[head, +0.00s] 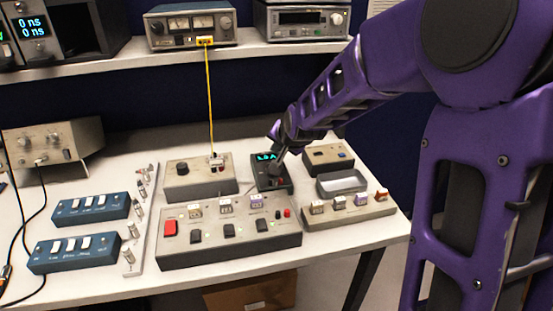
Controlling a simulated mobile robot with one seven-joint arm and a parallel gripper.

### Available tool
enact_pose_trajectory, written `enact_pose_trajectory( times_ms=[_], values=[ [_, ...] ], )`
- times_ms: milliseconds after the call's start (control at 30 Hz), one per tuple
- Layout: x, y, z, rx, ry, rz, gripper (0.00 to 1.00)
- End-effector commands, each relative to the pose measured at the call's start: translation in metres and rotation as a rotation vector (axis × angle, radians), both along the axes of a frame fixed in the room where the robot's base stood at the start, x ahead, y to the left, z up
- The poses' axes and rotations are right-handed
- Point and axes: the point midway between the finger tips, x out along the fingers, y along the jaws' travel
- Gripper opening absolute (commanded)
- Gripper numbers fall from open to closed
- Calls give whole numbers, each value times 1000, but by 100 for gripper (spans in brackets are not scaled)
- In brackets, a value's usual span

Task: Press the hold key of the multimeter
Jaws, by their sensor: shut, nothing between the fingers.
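The multimeter (262,182) is a small dark unit with a lit teal display, near the middle of the table behind the large grey panel. My gripper (275,168) is shut and empty, pointing down over the right part of the multimeter. It covers part of the face, so the hold key cannot be made out. Whether the fingertips touch the multimeter cannot be told from this view.
A grey panel (231,254) with a red button and several switches stands in front. A grey box (185,195) with a yellow cable is at left. A metal tray (343,194) and a small box (327,168) are close at right. Blue switch boxes (88,261) lie far left.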

Motion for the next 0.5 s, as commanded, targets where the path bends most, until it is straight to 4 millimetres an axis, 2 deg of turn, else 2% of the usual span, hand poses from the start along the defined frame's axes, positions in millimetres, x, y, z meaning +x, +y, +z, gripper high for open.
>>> enact_pose_trajectory(
  times_ms=[33, 300, 500],
  values=[
    [0, 0, 10, 0, -1, 0, 0],
    [0, 0, 37, -1, -1, 0, 0],
    [0, 0, 39, -1, 0, 1, 0]
  ],
)
